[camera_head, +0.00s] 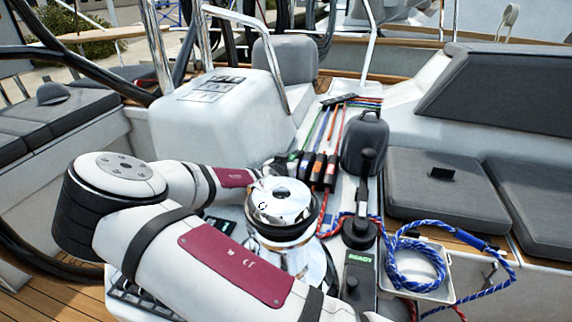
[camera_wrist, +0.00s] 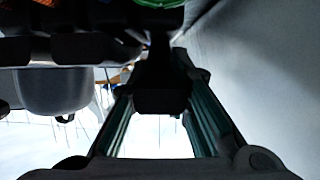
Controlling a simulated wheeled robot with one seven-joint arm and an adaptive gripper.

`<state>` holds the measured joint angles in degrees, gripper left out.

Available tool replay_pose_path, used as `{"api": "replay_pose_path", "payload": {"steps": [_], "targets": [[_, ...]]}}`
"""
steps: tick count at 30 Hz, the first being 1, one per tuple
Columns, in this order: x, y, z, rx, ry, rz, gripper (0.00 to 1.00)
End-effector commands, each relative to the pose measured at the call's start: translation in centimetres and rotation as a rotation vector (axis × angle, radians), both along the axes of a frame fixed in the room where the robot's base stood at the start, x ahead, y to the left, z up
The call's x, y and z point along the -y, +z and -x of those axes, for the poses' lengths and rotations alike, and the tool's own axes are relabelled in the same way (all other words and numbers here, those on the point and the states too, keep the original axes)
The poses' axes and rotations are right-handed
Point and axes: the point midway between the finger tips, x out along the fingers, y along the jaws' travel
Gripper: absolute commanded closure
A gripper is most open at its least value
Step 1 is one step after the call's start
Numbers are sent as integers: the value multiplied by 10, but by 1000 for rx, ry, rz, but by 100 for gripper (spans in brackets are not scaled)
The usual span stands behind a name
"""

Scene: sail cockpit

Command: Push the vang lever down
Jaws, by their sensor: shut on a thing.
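A row of dark clutch levers (camera_head: 318,172) stands behind the chrome winch in the head view, with coloured ropes running into it. I cannot read which lever is the vang. In the wrist view, my gripper (camera_wrist: 162,78) has its two greenish fingers on either side of a dark lever-like block (camera_wrist: 160,100), and it is shut on this block. Other dark levers (camera_wrist: 92,45) show at the upper left of the wrist view. In the head view my arm reaches in from the left, and its end is mostly hidden by the winch.
The chrome winch (camera_head: 283,205) stands close beside my forearm. A dark grey rounded winch cover (camera_head: 365,143) and a black joystick-like handle (camera_head: 362,205) are to the right of the levers. A white pod (camera_head: 220,110) stands behind.

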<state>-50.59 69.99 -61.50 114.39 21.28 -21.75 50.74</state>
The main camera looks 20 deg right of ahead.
Motion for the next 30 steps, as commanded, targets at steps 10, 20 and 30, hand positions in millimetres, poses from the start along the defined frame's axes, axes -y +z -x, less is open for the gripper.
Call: {"api": "replay_pose_path", "payload": {"steps": [10,20,30], "targets": [[-2,-11,2,59,0,44,100],[-2,-11,2,62,0,46,100],[-1,-11,2,62,-2,47,62]]}}
